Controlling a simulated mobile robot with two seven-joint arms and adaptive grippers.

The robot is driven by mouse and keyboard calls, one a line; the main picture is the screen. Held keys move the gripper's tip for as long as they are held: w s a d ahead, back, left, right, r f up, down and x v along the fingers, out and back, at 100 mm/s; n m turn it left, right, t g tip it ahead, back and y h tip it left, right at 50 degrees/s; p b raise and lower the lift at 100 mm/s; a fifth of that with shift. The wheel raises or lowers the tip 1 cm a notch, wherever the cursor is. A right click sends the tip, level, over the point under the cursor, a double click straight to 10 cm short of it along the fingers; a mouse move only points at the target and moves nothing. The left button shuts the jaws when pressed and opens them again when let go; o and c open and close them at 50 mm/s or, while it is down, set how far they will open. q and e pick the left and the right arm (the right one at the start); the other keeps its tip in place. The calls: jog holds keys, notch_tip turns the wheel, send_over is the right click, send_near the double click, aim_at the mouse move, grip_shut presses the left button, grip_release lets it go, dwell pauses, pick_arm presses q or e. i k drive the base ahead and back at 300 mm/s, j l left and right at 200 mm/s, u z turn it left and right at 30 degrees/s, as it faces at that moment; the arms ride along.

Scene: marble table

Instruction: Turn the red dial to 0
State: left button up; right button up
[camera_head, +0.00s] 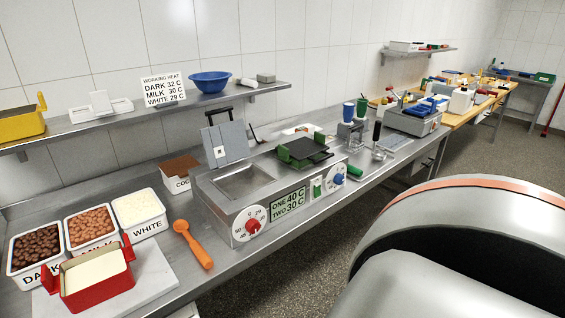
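The red dial (253,226) is a red knob on a round white numbered scale. It sits at the left end of the front face of a steel warming machine (222,208) on the metal bench. A 0 shows near the top of the scale, with other numbers around it. The knob's pointer is too small to read surely. Neither of my grippers is in view, and nothing touches the dial. A large grey arm link of mine fills the lower right.
A blue dial (339,179) and a green switch (317,188) share the machine's front. An orange scoop (193,244) lies left of it, near the red container (95,280) and white tubs of chocolate. A shelf (150,112) runs above. Open floor (285,265) lies before the bench.

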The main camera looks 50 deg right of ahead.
aim_at(252, 225)
jog(key=z, duration=1.6)
